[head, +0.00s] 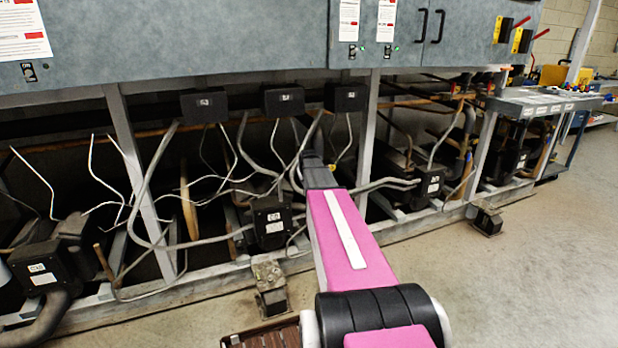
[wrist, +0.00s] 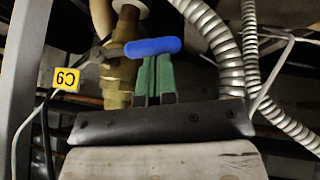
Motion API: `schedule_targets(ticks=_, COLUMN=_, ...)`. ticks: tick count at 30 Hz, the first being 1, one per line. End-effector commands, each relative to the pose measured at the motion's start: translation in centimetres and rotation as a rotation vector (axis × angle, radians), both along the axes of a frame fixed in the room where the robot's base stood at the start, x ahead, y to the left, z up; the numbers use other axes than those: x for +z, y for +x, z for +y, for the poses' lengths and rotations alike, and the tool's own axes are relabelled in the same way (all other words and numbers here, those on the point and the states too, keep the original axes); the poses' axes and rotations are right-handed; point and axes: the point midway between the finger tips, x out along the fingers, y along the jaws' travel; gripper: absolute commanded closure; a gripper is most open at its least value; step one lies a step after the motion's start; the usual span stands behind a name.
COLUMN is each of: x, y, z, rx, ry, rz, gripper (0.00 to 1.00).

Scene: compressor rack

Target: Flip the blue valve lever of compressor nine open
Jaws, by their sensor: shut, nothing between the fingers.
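In the wrist view the blue valve lever (wrist: 153,46) lies roughly level across the picture, its left end joined to a brass valve body (wrist: 122,68). A yellow tag (wrist: 66,78) reading C9, upside down in this view, hangs left of the valve. The green fingers of my gripper (wrist: 155,62) are shut together, with nothing between them. Their tips are right at the lever's lower edge in the picture; I cannot tell whether they touch it. In the head view my pink arm reaches into the rack and my gripper (head: 311,156) is small and dark; the lever cannot be made out there.
Ribbed metal conduits (wrist: 220,45) run close to the right of the lever. A grey frame post (wrist: 25,60) stands at the left. In the head view grey cabinets (head: 190,35) overhang the rack, and loose cables surround my arm. The floor (head: 540,270) at the right is mostly clear.

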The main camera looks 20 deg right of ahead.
Motion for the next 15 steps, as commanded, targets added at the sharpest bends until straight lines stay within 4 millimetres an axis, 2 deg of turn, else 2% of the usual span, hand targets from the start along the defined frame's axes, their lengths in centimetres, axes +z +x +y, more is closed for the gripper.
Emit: schedule_targets(ticks=15, x=-3.7, y=0.0, z=0.3, rx=0.002, ry=-0.477, rz=-0.015, gripper=1.00)
